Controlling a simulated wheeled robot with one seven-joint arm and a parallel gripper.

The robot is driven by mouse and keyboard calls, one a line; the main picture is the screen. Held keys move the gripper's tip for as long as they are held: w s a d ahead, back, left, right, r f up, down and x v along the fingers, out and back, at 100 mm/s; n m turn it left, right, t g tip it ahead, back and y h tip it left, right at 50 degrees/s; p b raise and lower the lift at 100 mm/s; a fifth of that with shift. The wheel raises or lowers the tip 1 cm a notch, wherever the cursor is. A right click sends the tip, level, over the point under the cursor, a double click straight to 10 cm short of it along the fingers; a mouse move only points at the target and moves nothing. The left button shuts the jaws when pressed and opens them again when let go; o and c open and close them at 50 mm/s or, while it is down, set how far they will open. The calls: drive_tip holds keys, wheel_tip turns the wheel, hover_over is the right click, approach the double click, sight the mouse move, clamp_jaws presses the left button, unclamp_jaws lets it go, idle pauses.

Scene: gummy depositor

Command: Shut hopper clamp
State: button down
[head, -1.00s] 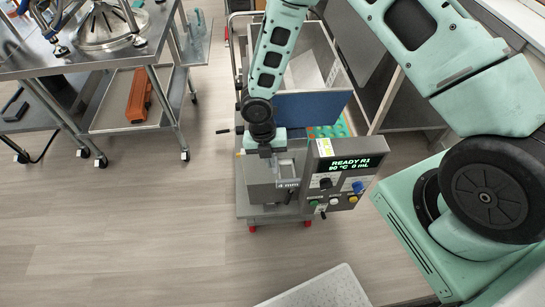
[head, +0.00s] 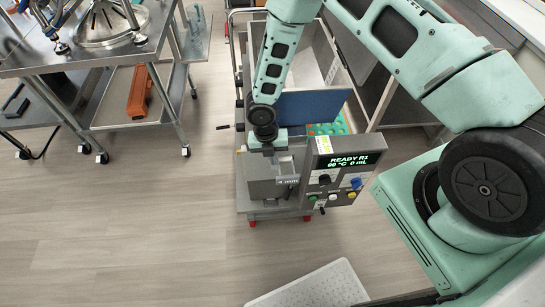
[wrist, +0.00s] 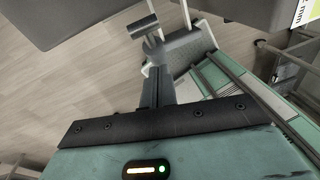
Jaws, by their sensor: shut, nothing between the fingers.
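The grey depositor (head: 268,185) stands on a low cart, with its control box on the right side. My gripper comes down over its top; it shows in the wrist view (wrist: 154,48) as dark, closed fingers with nothing held. A grey T-shaped handle (wrist: 142,26) shows at the fingertips and looks like the hopper clamp's lever. Whether the fingers touch it I cannot tell. Beside it is a grey block (wrist: 188,50) with two pale rods. In the head view my wrist covers the clamp area, so the clamp's position is unclear.
The control box (head: 340,175) reads READY R1 and carries knobs and buttons. A blue panel (head: 312,105) stands behind my wrist, near a green mould tray (head: 328,129). A steel table (head: 100,62) is at left. Floor at left is clear.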

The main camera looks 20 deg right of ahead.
drive_tip(key=shift+f+t+b, duration=0.45)
drive_tip(key=shift+t+b, duration=0.15)
drive_tip(key=shift+b, duration=0.55)
drive_tip(key=shift+f+b, duration=0.4)
drive_tip(key=shift+b, duration=0.55)
drive_tip(key=shift+f+b, duration=0.25)
drive_tip(key=shift+b, duration=0.05)
drive_tip(key=shift+w+d+f+b, duration=0.1)
drive_tip(key=shift+w+f+b, duration=0.25)
drive_tip(key=shift+f+b, duration=0.3)
drive_tip(key=shift+w+d+f, duration=0.1)
drive_tip(key=shift+w+f, duration=0.2)
drive_tip(key=shift+f, duration=0.15)
drive_tip(key=shift+w+f+b, duration=0.1)
drive_tip(key=shift+b, duration=0.2)
